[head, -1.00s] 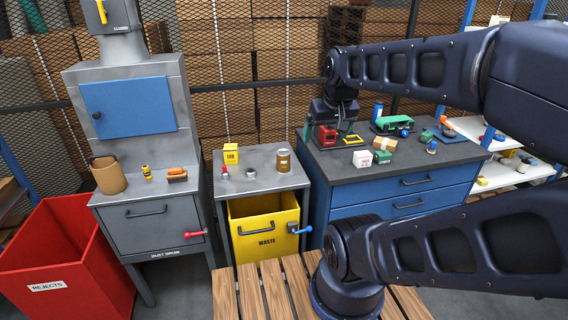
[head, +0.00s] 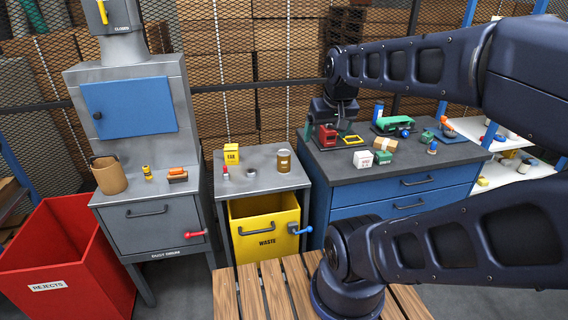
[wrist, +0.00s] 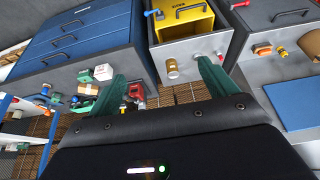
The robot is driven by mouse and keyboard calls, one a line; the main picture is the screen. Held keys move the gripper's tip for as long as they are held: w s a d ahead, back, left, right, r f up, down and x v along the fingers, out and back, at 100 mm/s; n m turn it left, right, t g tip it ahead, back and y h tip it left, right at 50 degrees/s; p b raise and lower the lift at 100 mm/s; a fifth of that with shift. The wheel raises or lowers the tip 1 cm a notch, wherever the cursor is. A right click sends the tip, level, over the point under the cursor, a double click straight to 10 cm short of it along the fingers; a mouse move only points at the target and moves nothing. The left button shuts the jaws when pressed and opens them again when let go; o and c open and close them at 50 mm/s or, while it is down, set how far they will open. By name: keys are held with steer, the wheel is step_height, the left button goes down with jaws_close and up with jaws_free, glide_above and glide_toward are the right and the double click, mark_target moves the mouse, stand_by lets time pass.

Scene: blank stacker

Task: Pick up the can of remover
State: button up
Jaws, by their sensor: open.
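A tan-brown can (head: 284,161) stands upright at the back right of the small grey bench (head: 262,187); I take it for the remover, but its label is not readable. In the wrist view the can (wrist: 172,69) shows just beyond the gap between my two green fingers. My gripper (wrist: 160,67) is open, with nothing between the fingers. In the head view my gripper hand hangs over the left back part of the blue cabinet's dark top, to the right of the can and apart from it; its fingers are mostly hidden.
On the small bench are a yellow box (head: 232,154), a small red-topped item (head: 225,173) and a small metal ring (head: 250,172). The yellow waste bin (head: 264,232) is below. The cabinet top (head: 345,177) holds several boxes and tools. A red rejects bin (head: 60,262) stands left.

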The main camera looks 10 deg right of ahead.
steer(key=w+f+m, duration=0.2)
steer(key=w, duration=1)
steer(key=m+h, duration=0.3)
steer(key=m, duration=0.2)
glide_above(284, 157)
steer(key=a, duration=0.1)
step_height(284, 157, down, 24)
steer(key=shift+g, duration=0.5)
steer(key=shift+w+a+x, duration=0.1)
steer(key=shift+x, duration=1.65)
steer(key=shift+w+a+x, duration=0.1)
steer(key=shift+x, duration=1.65)
steer(key=shift+w+a+x, duration=0.1)
steer(key=shift+a+x, duration=0.05)
steer(key=shift+x, duration=1.55)
steer(key=c, duration=1.3)
steer(key=shift+r, duration=0.1)
